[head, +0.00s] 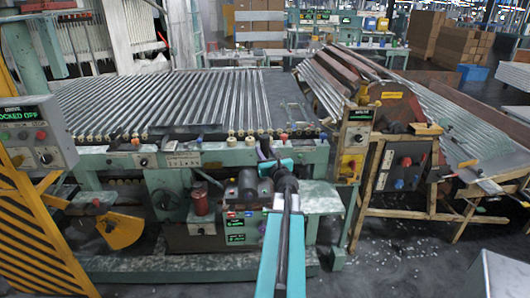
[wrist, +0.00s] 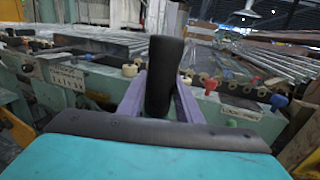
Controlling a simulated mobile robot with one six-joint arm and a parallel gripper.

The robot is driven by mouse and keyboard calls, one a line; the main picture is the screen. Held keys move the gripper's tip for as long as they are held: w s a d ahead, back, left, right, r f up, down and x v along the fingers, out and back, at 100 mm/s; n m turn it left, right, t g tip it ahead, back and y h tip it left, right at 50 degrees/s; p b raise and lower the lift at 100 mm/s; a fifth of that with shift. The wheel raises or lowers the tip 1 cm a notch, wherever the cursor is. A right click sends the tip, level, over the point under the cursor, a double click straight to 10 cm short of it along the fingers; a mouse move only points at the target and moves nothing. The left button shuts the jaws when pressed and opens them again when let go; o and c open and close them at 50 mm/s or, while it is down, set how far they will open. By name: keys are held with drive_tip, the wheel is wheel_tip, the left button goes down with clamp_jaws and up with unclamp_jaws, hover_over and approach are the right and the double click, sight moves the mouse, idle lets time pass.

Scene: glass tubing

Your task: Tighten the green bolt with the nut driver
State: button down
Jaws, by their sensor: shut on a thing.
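My gripper (wrist: 160,98) is shut on an upright, thick black handle, which I take to be the nut driver (wrist: 165,62). The purple fingers close on either side of it, and its lower end and tip are hidden behind my gripper. In the head view my gripper (head: 285,178) is over the front edge of the roller machine, at the end of my teal arm. A small green spot (wrist: 232,123) shows low on the machine's front, right of my gripper in the wrist view. I cannot tell whether it is the green bolt.
The roller bed (head: 190,100) lies beyond my gripper, with several coloured knobs along its front rail. A red knob (wrist: 279,101) is to the right in the wrist view. A control post (head: 354,140) stands right of my arm. Shards litter the floor (head: 410,265).

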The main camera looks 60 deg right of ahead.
drive_tip(key=shift+f+b, duration=2.65)
drive_tip(key=shift+b, duration=0.1)
drive_tip(key=shift+b, duration=0.5)
